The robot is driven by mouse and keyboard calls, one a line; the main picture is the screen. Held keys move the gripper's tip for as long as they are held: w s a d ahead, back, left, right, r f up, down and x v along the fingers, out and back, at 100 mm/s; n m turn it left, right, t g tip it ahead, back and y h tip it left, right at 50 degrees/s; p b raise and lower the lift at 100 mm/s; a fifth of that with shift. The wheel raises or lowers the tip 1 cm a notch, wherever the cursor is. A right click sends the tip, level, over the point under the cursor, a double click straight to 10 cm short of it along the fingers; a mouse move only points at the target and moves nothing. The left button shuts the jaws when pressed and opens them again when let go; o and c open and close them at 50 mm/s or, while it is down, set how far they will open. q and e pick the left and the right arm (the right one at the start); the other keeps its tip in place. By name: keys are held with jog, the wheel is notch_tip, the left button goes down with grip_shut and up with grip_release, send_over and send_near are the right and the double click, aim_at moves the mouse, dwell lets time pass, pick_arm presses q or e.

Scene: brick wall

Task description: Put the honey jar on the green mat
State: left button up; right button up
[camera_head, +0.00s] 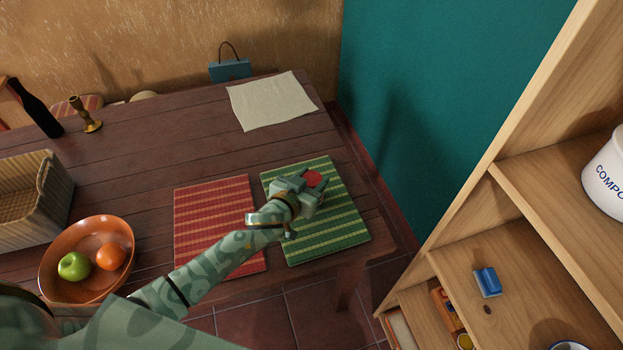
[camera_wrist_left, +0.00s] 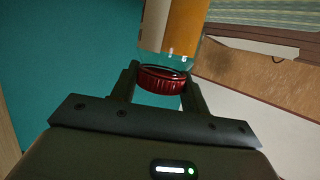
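The honey jar shows in the left wrist view as a clear jar (camera_wrist_left: 182,28) with amber contents and a red lid (camera_wrist_left: 162,80). The lid lies between the fingers of my left gripper (camera_wrist_left: 160,90), which look closed on it. In the head view, the red lid (camera_head: 313,178) shows at the left gripper (camera_head: 308,186), over the green striped mat (camera_head: 335,232). The jar's body is hidden there by the gripper, and I cannot tell whether its base touches the mat. My right gripper is not in view.
A red striped mat (camera_head: 210,210) lies left of the green one. A pale cloth (camera_head: 271,100) lies behind. An orange bowl (camera_head: 62,285) with fruit, a basket (camera_head: 30,215), a candlestick (camera_head: 88,118) and a dark bottle (camera_head: 38,110) stand left. A wooden shelf (camera_head: 535,180) stands right.

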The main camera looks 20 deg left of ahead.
pick_arm(q)
jog(key=o, duration=0.4)
jog(key=shift+r, duration=0.15)
jog(key=p+v, duration=0.3)
jog(key=v, duration=0.9)
jog(key=shift+a, duration=0.1)
jog(key=shift+s, duration=0.1)
